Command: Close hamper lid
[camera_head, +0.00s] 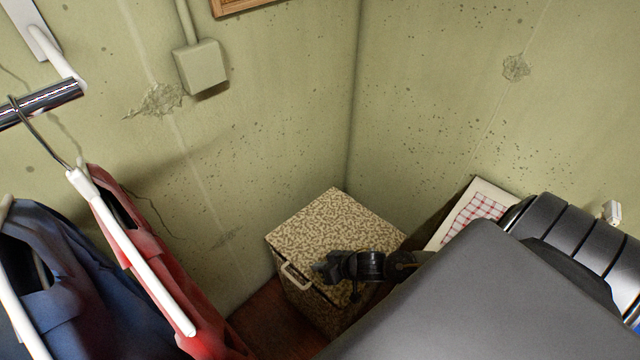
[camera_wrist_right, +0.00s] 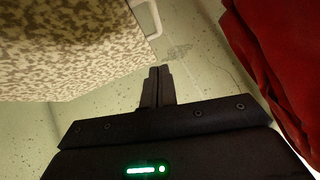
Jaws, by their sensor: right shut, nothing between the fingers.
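The hamper (camera_head: 322,310) is a box with a mottled tan and brown pattern, standing in the corner. Its lid (camera_head: 335,222) lies across the top, flat or nearly so; I cannot tell whether it is fully seated. A pale handle (camera_head: 294,276) is at its front left edge. My right gripper (camera_head: 318,268) is shut and empty, near the lid's front edge beside the handle in the head view. In the right wrist view, the fingers (camera_wrist_right: 156,72) are together and apart from the patterned hamper (camera_wrist_right: 60,45) at upper left. My left gripper is not in view.
Red (camera_head: 150,250) and blue (camera_head: 70,280) garments hang from a metal rail (camera_head: 45,102) at the left. Green walls meet behind the hamper. Some floor shows left of the hamper.

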